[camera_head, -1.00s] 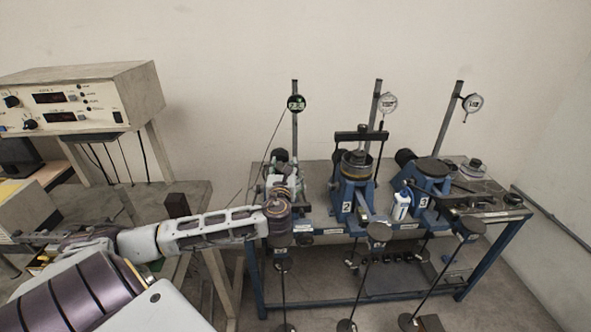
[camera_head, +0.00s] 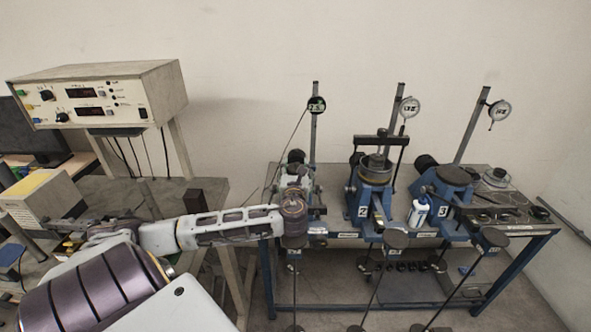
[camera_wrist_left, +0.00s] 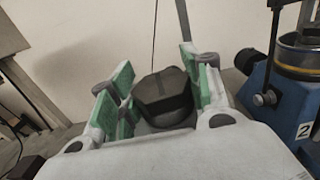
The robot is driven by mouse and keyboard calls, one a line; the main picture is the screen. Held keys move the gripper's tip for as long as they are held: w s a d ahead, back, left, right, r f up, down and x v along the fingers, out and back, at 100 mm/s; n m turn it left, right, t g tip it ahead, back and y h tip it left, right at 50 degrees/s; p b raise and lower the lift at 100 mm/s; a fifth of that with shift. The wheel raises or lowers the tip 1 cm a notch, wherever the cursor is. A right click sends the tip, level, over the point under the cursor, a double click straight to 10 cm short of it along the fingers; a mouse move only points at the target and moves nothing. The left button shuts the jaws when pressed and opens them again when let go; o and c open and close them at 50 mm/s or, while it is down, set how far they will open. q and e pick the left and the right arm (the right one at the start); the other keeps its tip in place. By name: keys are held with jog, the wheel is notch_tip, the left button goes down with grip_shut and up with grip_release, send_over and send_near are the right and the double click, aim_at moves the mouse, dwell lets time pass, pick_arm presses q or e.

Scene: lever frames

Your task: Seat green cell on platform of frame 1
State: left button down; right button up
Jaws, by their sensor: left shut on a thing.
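My left gripper (camera_head: 293,190) is over frame 1 (camera_head: 318,212), the leftmost lever frame, and covers much of it, so its platform is hidden. In the left wrist view the fingers (camera_wrist_left: 162,92) carry green faces on their inner sides. A dark rounded block (camera_wrist_left: 165,97) shows between them; I cannot tell whether it is held or stands behind. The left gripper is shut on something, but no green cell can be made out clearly. My right gripper is not in view.
Frame 2 (camera_head: 374,196) stands to the right with a cell (camera_head: 376,163) on it, and frame 3 (camera_head: 442,189) beyond. A white bottle (camera_head: 418,214) stands between them. Upright posts with dial gauges (camera_head: 316,104) rise behind. A control box (camera_head: 95,95) is at left.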

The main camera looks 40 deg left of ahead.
pick_arm(q)
jog(key=shift+w+a+r, duration=0.15)
jog(key=shift+x, duration=1.15)
jog(key=shift+b+x, duration=0.95)
jog(key=shift+x, duration=0.85)
jog(key=shift+w+a+f+b, duration=0.55)
jog(key=shift+w+a+b, duration=0.3)
jog(key=shift+w, duration=0.25)
jog(key=shift+w+a+f+b, duration=0.55)
jog(key=shift+w+a+b, duration=0.1)
jog(key=shift+w+a, duration=0.4)
jog(key=shift+w+a+f+b, duration=0.55)
jog(key=shift+w+a+b, duration=0.25)
jog(key=shift+w, duration=0.3)
jog(key=shift+f, duration=0.1)
jog(key=shift+p, duration=0.45)
jog(key=shift+f, duration=0.35)
